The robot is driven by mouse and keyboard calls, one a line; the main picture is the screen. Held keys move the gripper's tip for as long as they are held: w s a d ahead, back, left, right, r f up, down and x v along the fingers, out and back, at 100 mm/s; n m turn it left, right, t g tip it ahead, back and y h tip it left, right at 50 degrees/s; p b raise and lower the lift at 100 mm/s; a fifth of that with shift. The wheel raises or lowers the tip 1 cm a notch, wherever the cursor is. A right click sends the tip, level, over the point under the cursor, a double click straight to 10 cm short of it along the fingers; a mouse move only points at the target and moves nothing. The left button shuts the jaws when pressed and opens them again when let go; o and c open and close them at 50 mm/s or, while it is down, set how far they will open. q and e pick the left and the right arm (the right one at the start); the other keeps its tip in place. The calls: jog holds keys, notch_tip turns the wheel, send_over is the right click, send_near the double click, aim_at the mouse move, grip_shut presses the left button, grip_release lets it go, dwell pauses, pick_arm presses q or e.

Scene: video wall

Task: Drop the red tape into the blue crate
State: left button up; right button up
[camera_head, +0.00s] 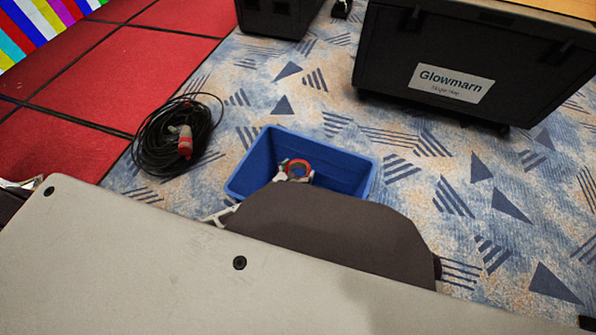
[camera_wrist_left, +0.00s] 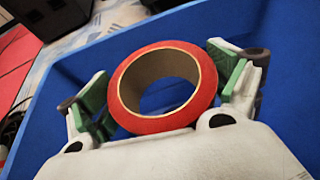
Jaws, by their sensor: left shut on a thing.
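The red tape (camera_wrist_left: 166,88) is a ring-shaped roll with a brown card core. In the left wrist view it sits between the two green-padded fingers of my left gripper (camera_wrist_left: 165,92), which is shut on it. In the head view the tape (camera_head: 298,168) and the left gripper (camera_head: 294,173) appear over the inside of the blue crate (camera_head: 345,165). The crate's blue walls (camera_wrist_left: 285,60) surround the tape in the left wrist view. How high the tape is above the crate floor I cannot tell. My right gripper is not in view.
A coiled black cable (camera_head: 160,135) with a red and white plug lies left of the crate. A large black case labelled Glowmarn (camera_head: 400,70) stands at the back right, another black case (camera_head: 275,18) behind. Patterned carpet (camera_head: 470,190) right of the crate is clear.

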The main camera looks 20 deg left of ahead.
pick_arm(q)
jog(key=shift+f, duration=0.15)
jog(key=o, duration=0.9)
jog(key=shift+o, duration=0.2)
jog(key=shift+s, duration=0.1)
jog(key=v, duration=1.1)
jog(key=shift+s, duration=0.4)
jog(key=shift+w+a+r, duration=0.1)
jog(key=shift+r, duration=0.15)
dwell(0.4)
